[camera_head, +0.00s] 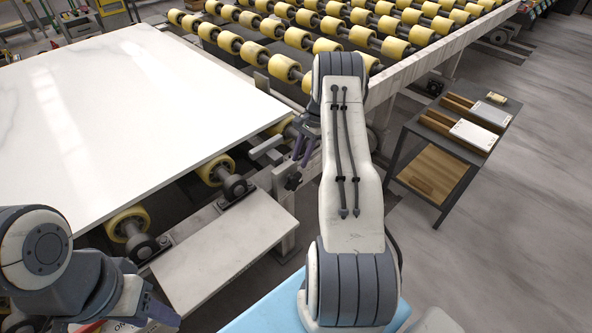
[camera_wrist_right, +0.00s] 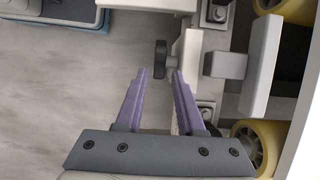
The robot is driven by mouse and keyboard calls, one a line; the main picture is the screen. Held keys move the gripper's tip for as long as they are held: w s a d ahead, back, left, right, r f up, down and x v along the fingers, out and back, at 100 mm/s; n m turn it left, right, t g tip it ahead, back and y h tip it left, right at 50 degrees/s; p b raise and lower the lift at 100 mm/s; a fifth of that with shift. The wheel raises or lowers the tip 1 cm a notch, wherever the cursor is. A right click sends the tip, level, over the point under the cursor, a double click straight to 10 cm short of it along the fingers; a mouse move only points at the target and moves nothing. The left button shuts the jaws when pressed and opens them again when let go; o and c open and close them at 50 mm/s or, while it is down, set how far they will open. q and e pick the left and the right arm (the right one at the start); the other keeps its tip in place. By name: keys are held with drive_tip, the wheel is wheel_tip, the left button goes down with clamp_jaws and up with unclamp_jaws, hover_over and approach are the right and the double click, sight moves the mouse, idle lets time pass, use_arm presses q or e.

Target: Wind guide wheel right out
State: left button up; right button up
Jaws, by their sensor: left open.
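The guide wheel, a small dark knob (camera_head: 293,181), sits on the frame by the slab's right edge. In the right wrist view a dark knob (camera_wrist_right: 160,59) shows edge-on at a pale bracket. My right gripper (camera_head: 303,149) is by the guide bracket, above and close to the knob. In the right wrist view its purple fingers (camera_wrist_right: 160,74) are apart with nothing held between them, and the knob lies just beyond the tips. My left gripper (camera_head: 165,312) is low at the left in the head view, partly cut off, and its fingers are hard to make out.
A white stone slab (camera_head: 120,110) lies on yellow rollers (camera_head: 128,222). A pale plate (camera_head: 225,250) juts out in front of it. A grey bar (camera_head: 267,147) stands near the right gripper. A dark side table (camera_head: 468,105) with trays stands right. Open floor (camera_head: 500,230) lies beyond.

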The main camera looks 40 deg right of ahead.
sight(294, 175)
drive_tip(key=x, duration=0.5)
drive_tip(key=shift+a+f+p, duration=0.1)
drive_tip(key=shift+f+p, duration=0.25)
clamp_jaws()
drive_tip(key=shift+a+r, duration=0.1)
drive_tip(key=shift+r, duration=0.05)
